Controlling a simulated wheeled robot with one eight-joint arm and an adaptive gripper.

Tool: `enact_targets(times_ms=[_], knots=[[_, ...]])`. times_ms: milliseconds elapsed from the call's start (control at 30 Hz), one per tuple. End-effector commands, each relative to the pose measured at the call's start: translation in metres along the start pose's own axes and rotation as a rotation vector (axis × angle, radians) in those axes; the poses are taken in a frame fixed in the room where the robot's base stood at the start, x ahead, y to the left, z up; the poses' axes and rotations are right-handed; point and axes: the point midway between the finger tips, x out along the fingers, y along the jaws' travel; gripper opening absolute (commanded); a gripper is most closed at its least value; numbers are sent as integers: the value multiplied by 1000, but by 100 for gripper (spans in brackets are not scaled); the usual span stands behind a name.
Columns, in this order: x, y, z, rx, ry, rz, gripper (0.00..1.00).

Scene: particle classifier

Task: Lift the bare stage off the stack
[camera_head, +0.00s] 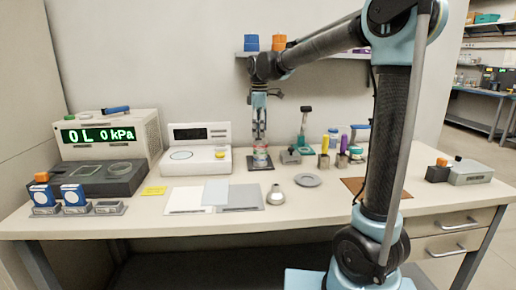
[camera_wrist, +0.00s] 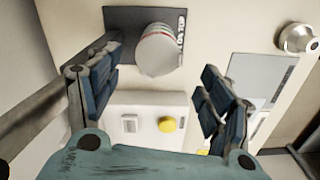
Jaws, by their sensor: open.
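The stack (camera_head: 261,157) is a short pale cylinder with thin coloured bands, standing on a dark square mat (camera_head: 254,167) behind the middle of the bench. In the wrist view the stack (camera_wrist: 157,50) shows a plain whitish top and red and green lines on its side. I cannot pick out the bare stage from the other stages. My gripper (camera_head: 259,139) points down over the stack. In the wrist view my gripper (camera_wrist: 160,82) is open, its blue-padded fingers wide apart and empty, with the stack beyond the fingertips, towards the top of the picture.
A white scale-like instrument (camera_head: 196,160) with a yellow knob stands left of the stack. A pressure display box (camera_head: 106,140) is further left. Flat sheets (camera_head: 215,194), a metal bulb-shaped piece (camera_head: 276,197) and a grey disc (camera_head: 307,180) lie in front. Small tools stand to the right.

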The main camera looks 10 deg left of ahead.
Motion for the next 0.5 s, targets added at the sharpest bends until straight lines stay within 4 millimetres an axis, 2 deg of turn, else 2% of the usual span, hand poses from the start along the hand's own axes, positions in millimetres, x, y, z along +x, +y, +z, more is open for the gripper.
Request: enact_targets(times_ms=[300,500], knots=[[38,3,5,0,0,0,73],[51,2,5,0,0,0,73]])
